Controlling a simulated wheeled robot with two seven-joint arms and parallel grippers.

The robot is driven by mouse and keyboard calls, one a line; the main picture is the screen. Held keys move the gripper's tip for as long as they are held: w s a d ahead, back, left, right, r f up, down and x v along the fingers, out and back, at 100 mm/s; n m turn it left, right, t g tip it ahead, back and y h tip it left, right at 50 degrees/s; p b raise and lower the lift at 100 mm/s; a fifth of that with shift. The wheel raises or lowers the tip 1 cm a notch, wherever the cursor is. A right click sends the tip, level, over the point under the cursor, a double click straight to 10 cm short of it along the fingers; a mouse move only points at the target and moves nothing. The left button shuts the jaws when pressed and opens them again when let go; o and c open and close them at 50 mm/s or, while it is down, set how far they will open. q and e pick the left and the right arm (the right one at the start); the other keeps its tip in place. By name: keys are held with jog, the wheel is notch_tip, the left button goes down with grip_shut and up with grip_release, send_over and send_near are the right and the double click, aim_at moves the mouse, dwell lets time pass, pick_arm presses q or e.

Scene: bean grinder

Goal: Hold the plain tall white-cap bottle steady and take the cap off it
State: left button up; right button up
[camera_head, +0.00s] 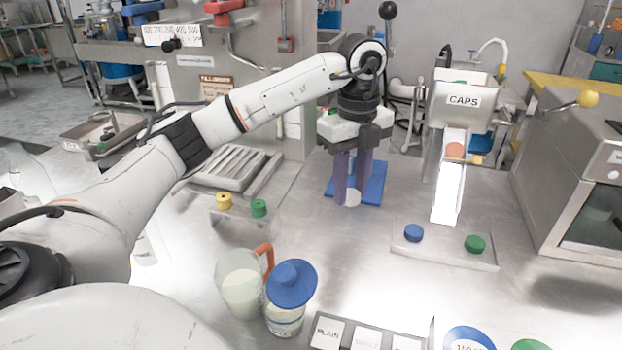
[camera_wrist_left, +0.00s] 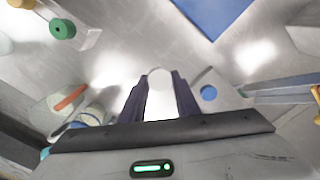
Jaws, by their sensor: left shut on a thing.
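My left gripper (camera_head: 348,198) points straight down over the steel table, its two dark fingers shut on a small white round piece. This piece looks like a white cap (camera_wrist_left: 159,77); in the left wrist view it sits between the fingertips. No bottle body shows beneath it in the head view. I cannot make out a plain tall white-cap bottle elsewhere. My right gripper is not in view.
A blue pad (camera_head: 372,186) lies beside the gripper. A CAPS dispenser (camera_head: 460,100) with a chute stands to the right, near a blue cap (camera_head: 413,233) and green cap (camera_head: 475,243). A jug (camera_head: 238,282) and a blue-lidded container (camera_head: 291,284) stand in front.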

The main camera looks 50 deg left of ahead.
aim_at(348, 194)
pick_arm(q)
jog(key=f, duration=0.4)
jog(key=shift+s+f, duration=0.2)
jog(key=shift+f, duration=0.15)
jog(key=shift+w+f, duration=0.1)
jog(key=shift+f, duration=2.3)
jog(key=o, duration=1.1)
jog(key=shift+o, duration=0.2)
notch_tip(348, 194, up, 12)
jog(key=shift+r, duration=0.2)
